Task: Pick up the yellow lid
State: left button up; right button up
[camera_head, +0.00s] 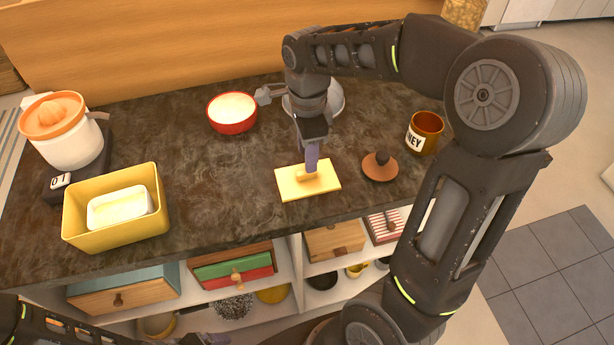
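The yellow lid (327,183) is a flat rectangle with a small raised handle, lying on the dark countertop (250,160) near its front edge. My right gripper (311,170) points down over the lid, with its purple fingertips at the handle. The fingers overlap in this view, so I cannot tell whether they are shut on the handle. The lid looks flat on the counter. My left gripper (207,339) is low at the bottom edge, below the counter and partly cut off. Its opening is unclear.
A yellow box (85,228) holding a white block stands at left, near an orange-topped juicer (72,140). A red bowl (232,127) is behind. A brown lid (380,168) and a brown pot (424,133) stand right of the lid. Open shelves with drawers lie below the counter.

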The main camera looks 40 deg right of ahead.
aim_at(307, 176)
notch_tip(307, 176, down, 5)
jog(key=shift+f+p, duration=0.1)
jog(key=shift+p, duration=0.45)
grip_shut()
dwell(0.5)
